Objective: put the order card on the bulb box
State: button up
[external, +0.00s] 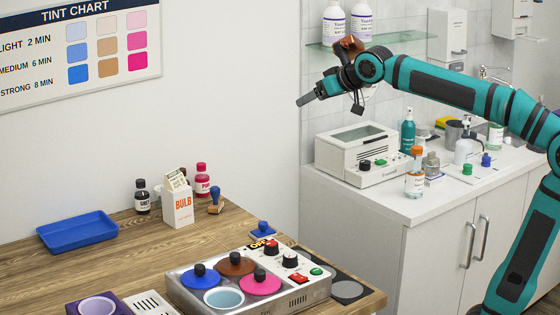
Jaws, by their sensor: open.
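The bulb box (178,207) is a white carton with orange BULB lettering, upright on the wooden table. A small pale piece with fine print (176,181) shows at its top; I cannot tell whether it is the order card, or whether it rests on the box or stands behind it. No other thing is clearly the order card. My gripper (322,93) is open, high in the air, to the right of the box and well above the table. I see nothing held between its fingers.
A unit with coloured lids (293,299) fills the table front. A white counter (400,207) with bottles stands right. Bare wood lies before the box.

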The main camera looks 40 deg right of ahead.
jog(key=s+d+f+m+t+h, duration=0.1)
jog(key=s+d+f+t, duration=0.2)
jog(key=s+d, duration=0.5)
jog(key=s+d+f+m+t+h, duration=0.1)
jog(key=s+d+f+t+h, duration=0.1)
jog(key=s+d+f, duration=0.3)
jog(key=s+d+t, duration=0.1)
jog(key=s+d, duration=0.3)
jog(key=s, duration=0.4)
jog(key=shift+s+t, duration=0.2)
jog(key=shift+t, duration=0.1)
jog(key=shift+f, duration=0.1)
